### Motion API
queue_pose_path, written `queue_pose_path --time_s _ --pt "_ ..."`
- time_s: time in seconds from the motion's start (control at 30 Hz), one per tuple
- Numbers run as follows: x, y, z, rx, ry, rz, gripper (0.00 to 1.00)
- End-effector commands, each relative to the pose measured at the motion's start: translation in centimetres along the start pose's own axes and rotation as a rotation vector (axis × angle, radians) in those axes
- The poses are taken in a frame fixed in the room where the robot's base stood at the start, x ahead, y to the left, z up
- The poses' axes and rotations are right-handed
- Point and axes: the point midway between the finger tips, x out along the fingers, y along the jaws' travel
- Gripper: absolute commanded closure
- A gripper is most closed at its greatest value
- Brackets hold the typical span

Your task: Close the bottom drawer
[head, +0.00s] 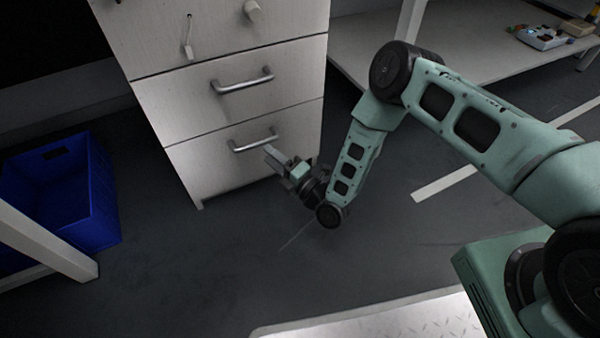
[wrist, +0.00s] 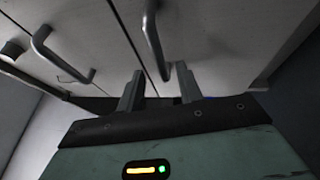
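The bottom drawer (head: 215,165) is the lowest front of a pale grey cabinet. Its front looks about flush with the drawer above; I cannot tell whether a small gap remains. Its bar handle (head: 255,141) shows in the upper middle of the wrist view (wrist: 153,40). My gripper (head: 278,158) is low before the right part of this drawer, just below the handle's right end. In the wrist view its two fingers (wrist: 159,88) are apart with nothing gripped between them. The handle's near end lies just beyond the fingertips; I cannot tell whether they touch.
The drawer above (head: 230,90) has a similar handle (head: 242,80). A key hangs in the top front (head: 187,40), beside a knob (head: 252,11). A blue bin (head: 105,190) stands at left. A low shelf (head: 470,45) is at right. The floor before the cabinet is clear.

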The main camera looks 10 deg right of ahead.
Motion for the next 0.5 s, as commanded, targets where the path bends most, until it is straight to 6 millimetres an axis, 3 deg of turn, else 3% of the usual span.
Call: queue_pose_path --time_s 0.3,0.5 --pt "-7.2 0.4 -0.1 0.002 0.002 -0.002 0.64" --pt "-9.8 0.2 0.0 0.001 -0.001 0.000 0.64"
